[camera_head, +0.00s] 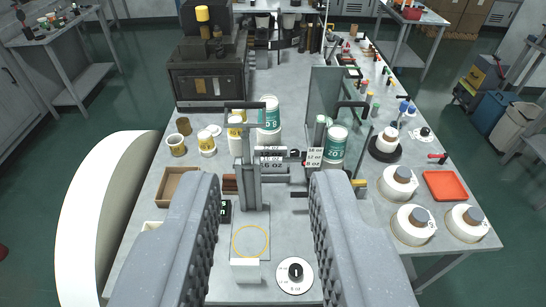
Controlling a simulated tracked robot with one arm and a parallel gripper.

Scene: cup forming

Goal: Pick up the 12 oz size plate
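My gripper (268,180) is open and empty, its two grey fingers reaching over the near part of the bench. Between and beyond the fingertips, a metal stand (249,180) has small white size labels (270,157) beside it; one seems to read 16 oz. More labels (314,157) sit to their right. A white round plate (295,274) with a black centre lies near the front, between the fingers; its small print is hard to read. I cannot tell for certain which piece is the 12 oz size plate.
The grey bench (300,215) is crowded. Green-and-white cylinders (269,115) and a clear panel (324,95) stand behind the stand. White round parts (413,224) and a red tray (445,186) are at right; a brown box (177,186) is at left.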

